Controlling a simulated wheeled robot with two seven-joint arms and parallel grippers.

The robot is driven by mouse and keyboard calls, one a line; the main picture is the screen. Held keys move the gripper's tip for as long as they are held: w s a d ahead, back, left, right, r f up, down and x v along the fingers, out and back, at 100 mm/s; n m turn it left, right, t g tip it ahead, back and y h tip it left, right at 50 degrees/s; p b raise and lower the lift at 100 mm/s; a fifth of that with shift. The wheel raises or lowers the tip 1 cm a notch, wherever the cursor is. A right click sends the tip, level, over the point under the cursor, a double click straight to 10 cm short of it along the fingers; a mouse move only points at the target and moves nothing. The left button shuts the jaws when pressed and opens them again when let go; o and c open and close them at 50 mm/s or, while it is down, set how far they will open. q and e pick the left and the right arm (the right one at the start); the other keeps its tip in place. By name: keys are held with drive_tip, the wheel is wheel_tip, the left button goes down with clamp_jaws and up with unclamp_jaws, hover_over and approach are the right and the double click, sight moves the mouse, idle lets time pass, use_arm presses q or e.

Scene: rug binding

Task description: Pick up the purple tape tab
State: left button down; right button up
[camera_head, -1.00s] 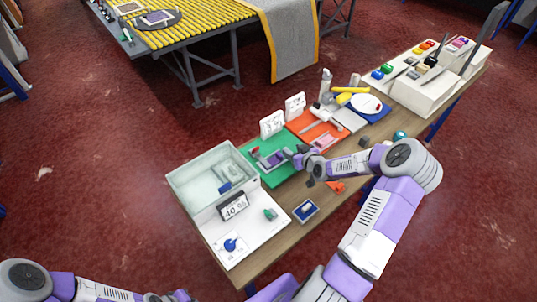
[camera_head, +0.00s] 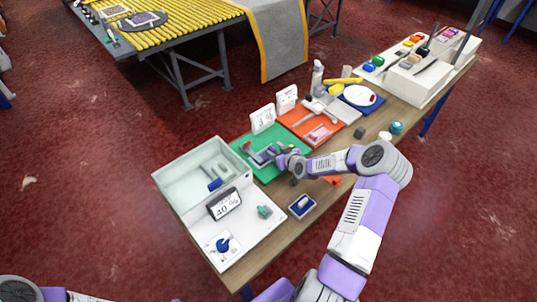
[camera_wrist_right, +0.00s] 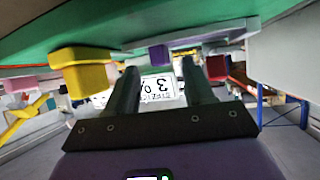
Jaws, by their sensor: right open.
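A small purple block, likely the purple tape tab (camera_wrist_right: 158,55), shows in the right wrist view just beyond and between my fingertips. In the head view my right gripper (camera_head: 284,153) is low at the right side of the green mat (camera_head: 293,133), beside a grey and purple item (camera_head: 263,154). My left gripper is out of view.
In the wrist view a yellow block (camera_wrist_right: 82,72) and a red block (camera_wrist_right: 215,68) flank the purple one. White number cards (camera_head: 262,119) stand behind the mat. A clear bin (camera_head: 185,165) is to the left, an orange mat (camera_head: 330,137) to the right.

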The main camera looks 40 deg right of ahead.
drive_tip(key=shift+x, duration=1.3)
drive_tip(key=shift+s, duration=0.1)
clamp_jaws()
